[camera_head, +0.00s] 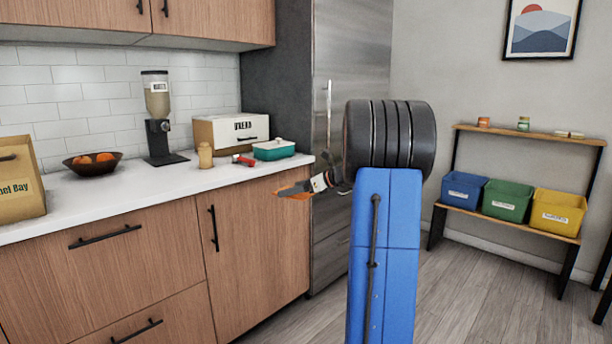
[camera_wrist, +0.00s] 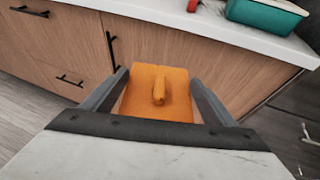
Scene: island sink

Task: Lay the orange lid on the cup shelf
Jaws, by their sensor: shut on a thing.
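The orange lid (camera_wrist: 157,95) is a flat rectangular piece with a small raised knob, seen between my fingers in the wrist view. My gripper (camera_wrist: 155,97) is shut on it, one finger along each side. In the head view my gripper (camera_head: 290,191) is in front of the wooden cabinets, a little below counter height, with a sliver of the orange lid (camera_head: 298,196) showing. I cannot tell which surface is the cup shelf.
The white counter (camera_head: 140,190) carries a teal dish (camera_head: 273,150), a red-handled item (camera_head: 244,160), a bread box (camera_head: 231,131) and a dispenser (camera_head: 157,115). A wooden shelf unit (camera_head: 530,135) at right holds small jars above and coloured bins below. Open floor lies between.

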